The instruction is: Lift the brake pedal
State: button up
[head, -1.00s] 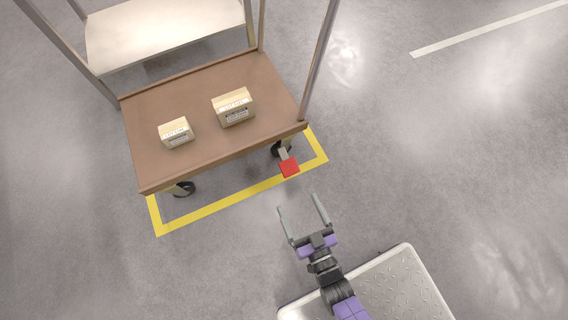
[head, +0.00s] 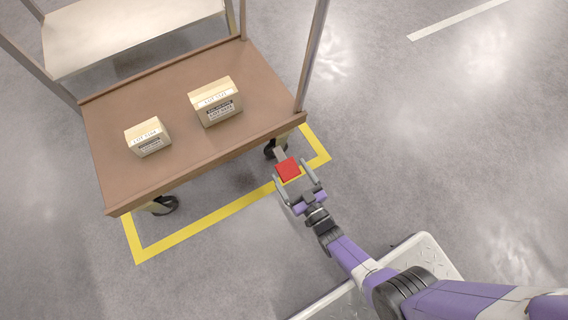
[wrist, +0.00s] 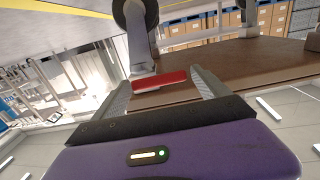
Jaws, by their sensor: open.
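The red brake pedal (head: 288,168) sticks out on a short grey arm by the caster at the cart's near right corner. My gripper (head: 294,184) is open, with one finger on each side of the pedal in the head view. In the wrist view the red pedal (wrist: 159,80) shows between the two grey fingers (wrist: 160,92), near their tips. I cannot tell whether either finger touches it. The brown cart (head: 118,150) stands on its casters, the near right one (head: 270,152) beside the pedal.
Two cardboard boxes (head: 148,137) (head: 215,102) sit on the cart's lower deck. A pale upper shelf (head: 130,30) and metal posts (head: 310,60) rise above it. Yellow floor tape (head: 200,230) frames the cart. The floor to the right is clear.

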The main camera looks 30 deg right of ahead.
aim_at(284, 163)
jog(key=shift+w+b, duration=0.65)
jog(key=shift+w, duration=1.5)
jog(key=shift+c, duration=0.3)
jog(key=shift+a, duration=0.1)
grip_shut()
jog(key=shift+s, duration=0.1)
